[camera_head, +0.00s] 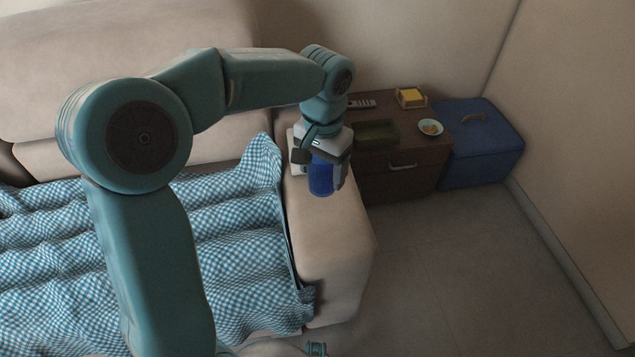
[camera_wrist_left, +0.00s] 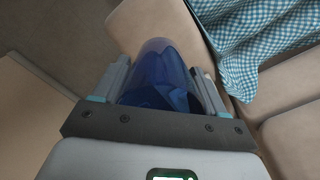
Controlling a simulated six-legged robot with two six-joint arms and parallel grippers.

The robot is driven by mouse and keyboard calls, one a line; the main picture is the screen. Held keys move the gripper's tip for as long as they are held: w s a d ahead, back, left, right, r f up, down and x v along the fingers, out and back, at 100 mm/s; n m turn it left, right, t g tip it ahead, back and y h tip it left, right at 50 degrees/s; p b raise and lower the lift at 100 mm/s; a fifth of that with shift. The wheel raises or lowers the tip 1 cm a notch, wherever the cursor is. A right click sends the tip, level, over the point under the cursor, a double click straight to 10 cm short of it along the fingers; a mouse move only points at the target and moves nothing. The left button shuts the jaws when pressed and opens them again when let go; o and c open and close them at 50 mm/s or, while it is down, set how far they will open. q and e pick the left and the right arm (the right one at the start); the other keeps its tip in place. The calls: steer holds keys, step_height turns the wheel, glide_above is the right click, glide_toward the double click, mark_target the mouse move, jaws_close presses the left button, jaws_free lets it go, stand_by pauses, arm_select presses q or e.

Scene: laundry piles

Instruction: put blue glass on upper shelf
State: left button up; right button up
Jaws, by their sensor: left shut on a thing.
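The blue glass (camera_head: 322,178) is held in my left gripper (camera_head: 325,172), above the arm of the sofa in the head view. The gripper is shut on it, with one finger on each side. In the left wrist view the blue glass (camera_wrist_left: 158,78) is see-through and sits between the two fingers of my left gripper (camera_wrist_left: 158,88). No upper shelf can be made out in either view. My right gripper cannot be made out.
A beige sofa (camera_head: 345,235) with a blue checked blanket (camera_head: 235,235) fills the left. A dark wooden cabinet (camera_head: 385,187) beside it bears a tray (camera_head: 377,133), a yellow box (camera_head: 410,97) and a small bowl (camera_head: 430,127). A blue box (camera_head: 485,150) stands right of it. Floor is clear at right.

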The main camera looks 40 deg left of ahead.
arm_select(q)
step_height(320, 180, down, 17)
steer(key=b, duration=0.4)
steer(key=shift+r, duration=0.1)
steer(key=shift+f, duration=0.25)
steer(key=o, duration=1.2)
steer(key=shift+r, duration=0.1)
steer(key=shift+c, duration=0.2)
steer(key=shift+r, duration=0.1)
